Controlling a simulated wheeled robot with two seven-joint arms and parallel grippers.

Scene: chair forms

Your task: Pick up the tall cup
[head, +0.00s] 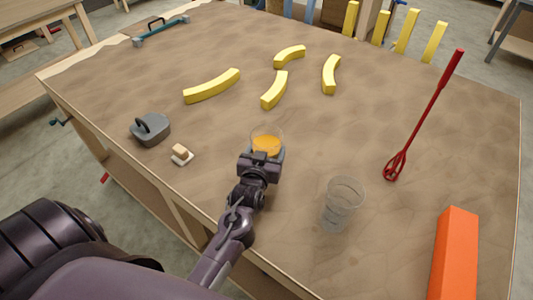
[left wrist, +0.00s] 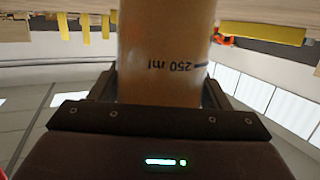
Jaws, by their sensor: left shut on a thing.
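A clear cup with orange contents (head: 267,145) is near the front middle of the table. My left gripper (head: 261,163) is shut on it from the near side and hides its lower part. In the left wrist view, the held cup (left wrist: 165,45) fills the space between the fingers of the gripper (left wrist: 160,92) and shows an upside-down "250 ml" mark. I cannot tell whether its base touches the table. An empty clear cup (head: 342,203) stands upright to its right, apart from the gripper. My right gripper is not in view.
The brown table (head: 210,120) holds several yellow curved pieces (head: 212,86) at the back. A grey block with a handle (head: 150,130) and a small wood-topped piece (head: 181,155) lie left. A red long-handled tool (head: 425,113) and an orange block (head: 454,255) lie right.

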